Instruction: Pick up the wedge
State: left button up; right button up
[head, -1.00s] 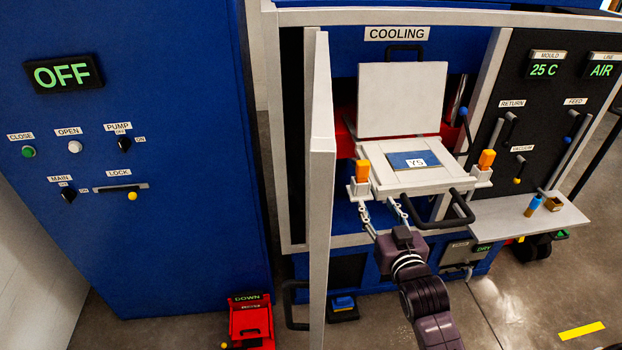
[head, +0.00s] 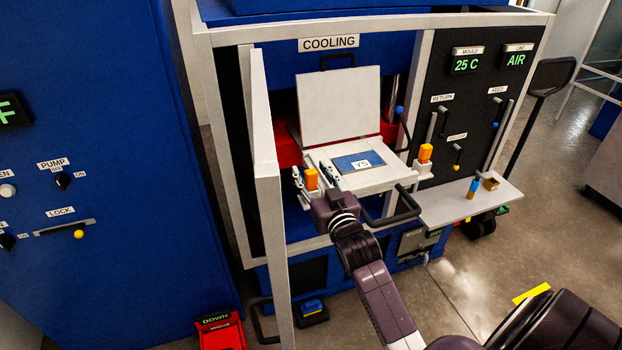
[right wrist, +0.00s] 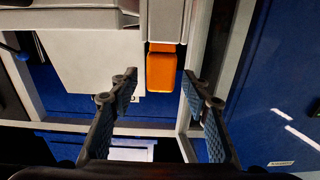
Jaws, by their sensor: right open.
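Two orange wedge-like blocks sit in pale holders at the mould's front corners, a left one (head: 311,179) and a right one (head: 425,153). My right gripper (head: 309,184) is open at the left block, its fingers appearing on either side of it in the head view. In the right wrist view, the orange block (right wrist: 162,70) lies ahead of the open fingers (right wrist: 158,86), nearer the right fingertip. I see no contact there. My left gripper is not in view.
An open pale door (head: 267,190) stands left of my right arm. A black handle (head: 402,207) sticks out from the mould's front.

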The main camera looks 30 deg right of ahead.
jog(key=shift+w, duration=0.2)
jog(key=shift+c, duration=0.5)
jog(key=c, duration=1)
grip_shut()
jog(key=shift+r, duration=0.1)
